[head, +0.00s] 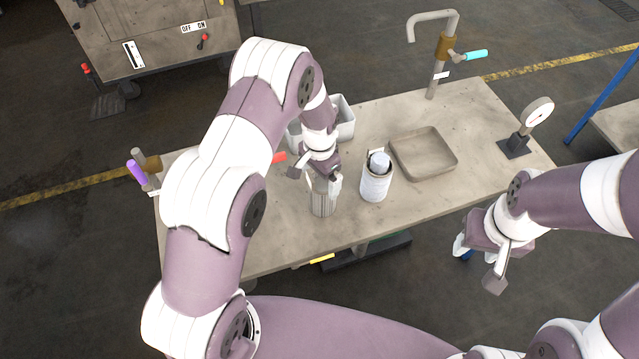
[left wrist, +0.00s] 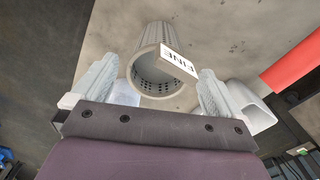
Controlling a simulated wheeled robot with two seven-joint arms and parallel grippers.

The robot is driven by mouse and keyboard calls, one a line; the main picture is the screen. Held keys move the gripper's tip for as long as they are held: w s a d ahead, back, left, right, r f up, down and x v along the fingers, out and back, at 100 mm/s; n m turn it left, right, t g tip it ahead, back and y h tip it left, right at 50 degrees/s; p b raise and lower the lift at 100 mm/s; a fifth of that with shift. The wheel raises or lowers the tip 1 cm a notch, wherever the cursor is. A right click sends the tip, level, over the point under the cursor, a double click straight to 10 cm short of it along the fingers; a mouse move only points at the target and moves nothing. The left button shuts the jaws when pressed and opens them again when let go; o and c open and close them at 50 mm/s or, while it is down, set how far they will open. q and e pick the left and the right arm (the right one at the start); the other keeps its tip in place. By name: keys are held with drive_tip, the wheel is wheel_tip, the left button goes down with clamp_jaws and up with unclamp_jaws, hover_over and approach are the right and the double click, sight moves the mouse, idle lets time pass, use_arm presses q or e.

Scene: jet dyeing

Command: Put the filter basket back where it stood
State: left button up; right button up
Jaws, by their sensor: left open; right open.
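The filter basket (head: 323,201), a grey perforated cylinder, stands upright on the table near its front edge. In the left wrist view the basket (left wrist: 168,45) shows its round open rim and a white tag reading "FINE". My left gripper (head: 317,178) is open at the basket's top, with one finger on each side; the fingers (left wrist: 155,90) also show in the wrist view. I cannot tell whether they touch it. My right gripper (head: 478,262) is open and empty, off the table's right front side.
A white cylindrical container (head: 375,184) with a bluish top stands right of the basket. Behind are a grey tray (head: 424,153) and a white bin (head: 345,125), partly hidden by my arm. A tap (head: 436,68) and a dial gauge (head: 537,112) stand at the table's edges.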

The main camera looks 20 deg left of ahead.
use_arm(q)
wheel_tip(320, 180, up, 9)
drive_tip(key=b, duration=0.2)
drive_tip(key=s+a+r+n, duration=0.2)
drive_tip(key=s+n, duration=0.1)
drive_tip(key=s, duration=0.6)
drive_tip(key=s+a+r+n+t, duration=0.1)
drive_tip(key=s+a+r+n, duration=0.1)
drive_tip(key=s, duration=0.8)
drive_tip(key=shift+r+n, duration=0.8)
drive_tip(key=shift+w, duration=0.15)
